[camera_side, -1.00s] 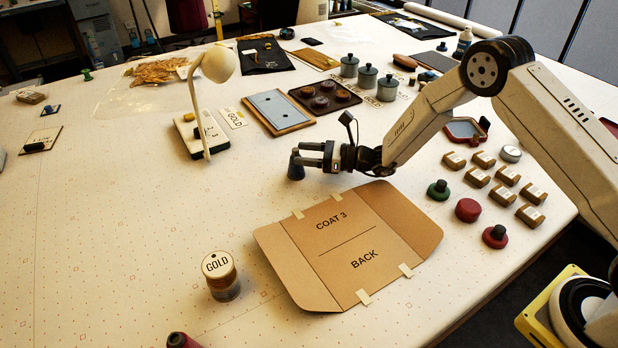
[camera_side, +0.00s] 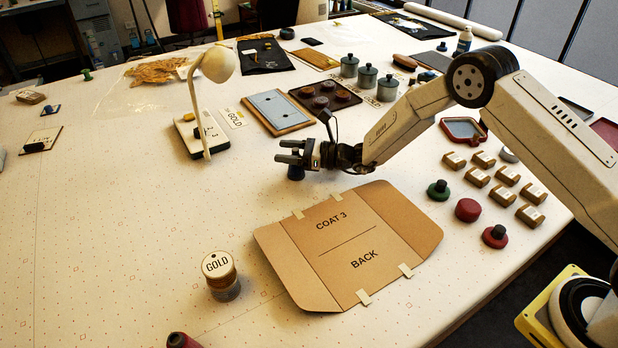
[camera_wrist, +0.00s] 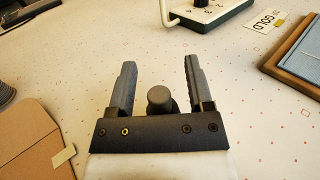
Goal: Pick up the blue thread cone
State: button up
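The blue thread cone (camera_side: 296,173) stands on the white table just beyond the coat card's upper-left edge, looking dark blue. My gripper (camera_side: 283,151) reaches over it from the right, hiding its top in the side view. In the wrist view my gripper (camera_wrist: 158,64) is open, its two fingers wide apart. A rounded grey-dark tip (camera_wrist: 159,96), seemingly the cone's top, shows between them near the palm, with gaps on both sides. Most of its body is hidden by the palm.
The brown COAT 3 card (camera_side: 340,240) lies right in front. A desk lamp (camera_side: 196,105) and a blue-grey board (camera_side: 276,110) stand behind. A GOLD spool (camera_side: 221,276) stands front left. Several wooden blocks (camera_side: 507,175) lie right. The table left of the cone is clear.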

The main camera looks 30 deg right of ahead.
grip_shut()
jog(key=shift+r, duration=0.1)
jog(key=shift+r, duration=0.7)
jog(key=s+d+r, duration=0.3)
jog(key=s+r, duration=0.8)
jog(key=s, duration=0.2)
jog(key=shift+s+r, duration=0.2)
jog(key=shift+s, duration=0.15)
